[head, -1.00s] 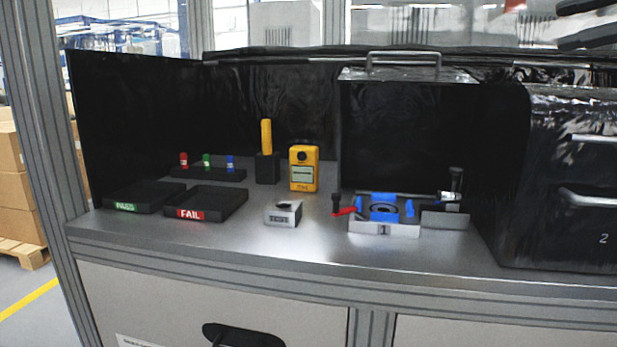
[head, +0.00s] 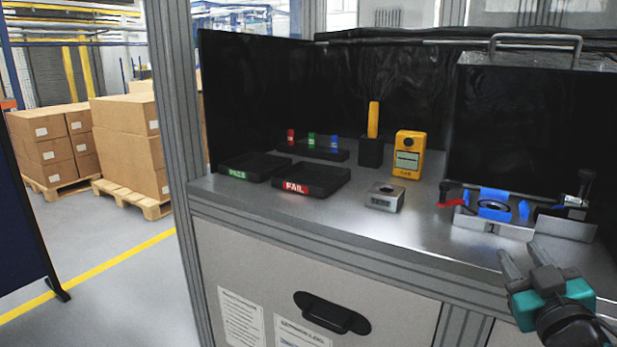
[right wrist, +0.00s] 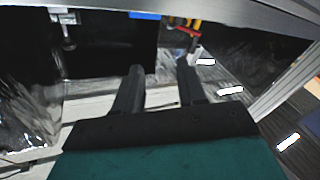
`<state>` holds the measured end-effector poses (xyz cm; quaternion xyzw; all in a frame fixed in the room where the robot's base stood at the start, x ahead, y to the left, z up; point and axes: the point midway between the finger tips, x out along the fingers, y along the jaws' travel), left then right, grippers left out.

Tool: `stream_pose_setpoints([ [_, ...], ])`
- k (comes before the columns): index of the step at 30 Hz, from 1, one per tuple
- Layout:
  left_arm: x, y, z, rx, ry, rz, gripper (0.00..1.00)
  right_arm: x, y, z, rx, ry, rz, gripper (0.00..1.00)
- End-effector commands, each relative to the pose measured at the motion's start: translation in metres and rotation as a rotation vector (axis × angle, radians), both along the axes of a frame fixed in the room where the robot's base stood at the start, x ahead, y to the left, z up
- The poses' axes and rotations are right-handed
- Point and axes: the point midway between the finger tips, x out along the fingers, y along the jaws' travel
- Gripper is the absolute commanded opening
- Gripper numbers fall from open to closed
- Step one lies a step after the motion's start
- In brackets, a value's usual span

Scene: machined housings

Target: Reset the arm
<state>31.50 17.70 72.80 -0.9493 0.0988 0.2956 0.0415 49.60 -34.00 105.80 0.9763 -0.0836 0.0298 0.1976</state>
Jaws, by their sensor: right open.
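My right gripper (head: 522,264) is at the lower right of the head view, in front of the bench edge. It is open and empty, with its two dark fingers apart. It also shows in the right wrist view (right wrist: 160,80), where nothing lies between the fingers. My left gripper is in neither view.
The metal bench (head: 330,208) bears a green-labelled tray (head: 254,166), a FAIL tray (head: 311,184), a yellow meter (head: 408,154), a small metal block (head: 385,197) and a fixture with blue parts (head: 494,228). A black enclosure (head: 530,130) stands behind the fixture. Cartons (head: 130,146) stand on pallets at left.

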Motion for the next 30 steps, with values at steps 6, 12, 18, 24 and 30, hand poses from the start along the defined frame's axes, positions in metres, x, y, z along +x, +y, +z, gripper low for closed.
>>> stream_pose_setpoints([
  [6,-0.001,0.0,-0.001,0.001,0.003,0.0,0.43,-0.082,0.037,-0.142,0.181,0.543,-0.127,0.4],
  [12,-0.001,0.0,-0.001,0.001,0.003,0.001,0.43,-0.156,0.077,-0.204,0.25,0.911,-0.111,0.4],
  [18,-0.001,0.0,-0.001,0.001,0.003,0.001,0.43,-0.217,0.111,-0.231,0.293,1.169,-0.05,0.4],
  [24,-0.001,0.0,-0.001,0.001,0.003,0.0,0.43,-0.253,0.136,-0.245,0.317,1.314,0.024,0.4],
  [30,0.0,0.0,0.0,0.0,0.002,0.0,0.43,-0.23,0.14,-0.263,0.32,1.21,0.058,0.4],
])
